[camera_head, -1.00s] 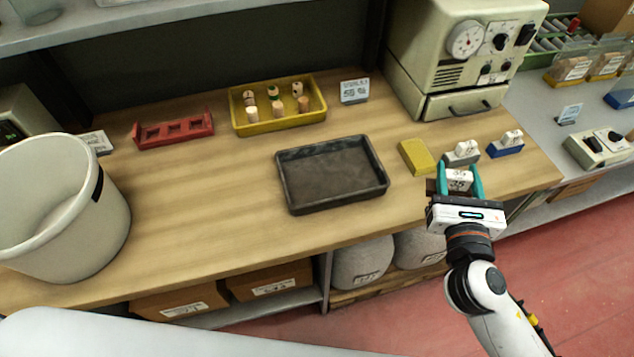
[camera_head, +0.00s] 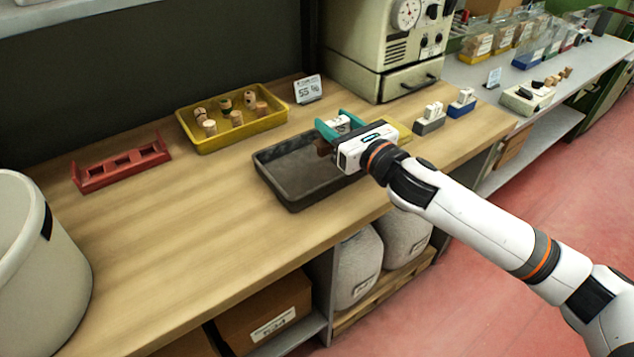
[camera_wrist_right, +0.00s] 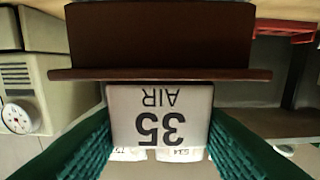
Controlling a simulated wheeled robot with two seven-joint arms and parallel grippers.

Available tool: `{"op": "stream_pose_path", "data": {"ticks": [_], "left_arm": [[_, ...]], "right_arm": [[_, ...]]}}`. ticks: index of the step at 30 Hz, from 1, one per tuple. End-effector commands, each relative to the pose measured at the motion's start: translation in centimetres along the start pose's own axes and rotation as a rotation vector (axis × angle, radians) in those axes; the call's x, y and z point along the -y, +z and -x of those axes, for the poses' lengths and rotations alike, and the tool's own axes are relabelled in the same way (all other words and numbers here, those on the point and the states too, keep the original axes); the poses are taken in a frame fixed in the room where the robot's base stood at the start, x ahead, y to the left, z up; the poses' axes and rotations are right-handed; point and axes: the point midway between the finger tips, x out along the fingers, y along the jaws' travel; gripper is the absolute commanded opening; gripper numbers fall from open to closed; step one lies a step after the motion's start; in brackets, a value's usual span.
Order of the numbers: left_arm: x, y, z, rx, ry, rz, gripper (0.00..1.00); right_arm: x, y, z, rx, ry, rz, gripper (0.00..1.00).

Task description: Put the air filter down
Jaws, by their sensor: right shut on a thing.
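My right gripper (camera_head: 334,121) is shut on the air filter (camera_head: 340,125), with its teal fingers on either side. In the right wrist view the filter's pale face (camera_wrist_right: 160,115) reads "35 AIR" upside down between the fingers, beside a dark brown part (camera_wrist_right: 160,35). In the head view the gripper holds it over the right back part of the dark tray (camera_head: 292,168). I cannot tell whether the filter touches the tray. The tray's visible floor is empty. My left gripper is not in view.
A yellow bin (camera_head: 188,122) with several corks stands behind the tray, and a red rack (camera_head: 122,163) to its left. Grey (camera_head: 428,124) and blue (camera_head: 462,106) holders with white pieces stand to the right. A sign (camera_head: 308,90) and a beige machine (camera_head: 385,50) stand behind.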

Motion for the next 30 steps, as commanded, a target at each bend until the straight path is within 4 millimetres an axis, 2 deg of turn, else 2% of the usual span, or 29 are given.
{"op": "stream_pose_path", "data": {"ticks": [1, 4, 12, 17, 24, 30], "left_arm": [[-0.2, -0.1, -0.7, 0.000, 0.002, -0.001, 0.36], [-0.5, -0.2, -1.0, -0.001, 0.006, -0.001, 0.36], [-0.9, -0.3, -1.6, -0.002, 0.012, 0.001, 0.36], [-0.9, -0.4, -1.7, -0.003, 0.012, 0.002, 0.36], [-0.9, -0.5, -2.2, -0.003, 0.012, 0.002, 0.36], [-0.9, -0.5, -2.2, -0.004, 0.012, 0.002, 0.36]], "right_arm": [[-0.1, 0.2, -0.4, -0.001, -0.006, 0.003, 0.23], [-0.2, 0.7, -0.7, 0.001, -0.015, -0.001, 0.23], [-0.2, 5.3, -0.7, 0.002, -0.015, -0.004, 0.23], [-0.2, 6.4, -0.7, 0.000, -0.016, -0.001, 0.23], [-0.1, 9.6, -0.7, 0.002, -0.015, -0.005, 0.23], [-0.2, 9.8, -0.7, -0.001, -0.015, 0.001, 0.23]]}}
